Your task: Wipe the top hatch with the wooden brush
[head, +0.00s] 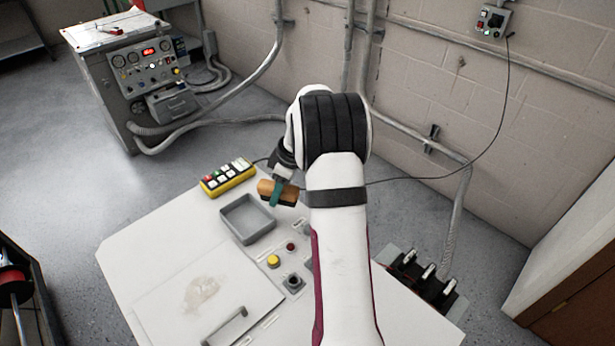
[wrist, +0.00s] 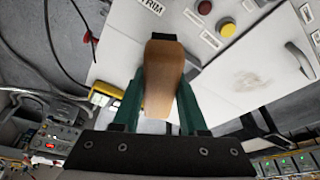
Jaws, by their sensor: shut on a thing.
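My gripper (wrist: 160,105) is shut on the wooden brush (wrist: 163,70), with one green finger on each side of its brown handle in the wrist view. In the head view the brush (head: 268,187) is held above the far side of the white cabinet top, beside the grey tray. The top hatch (head: 175,290) is a white panel with a brown smudge (head: 203,290) and a grey handle (head: 225,327). The brush is apart from the hatch. In the wrist view the hatch (wrist: 225,95) and smudge lie to the right of the brush.
An open grey tray (head: 226,229) sits on the cabinet top near a yellow pendant with several buttons (head: 228,177). A yellow button (head: 273,261), a red button (head: 291,246) and a black knob (head: 293,282) stand right of the hatch. Several terminals (head: 427,272) stick up at the right edge.

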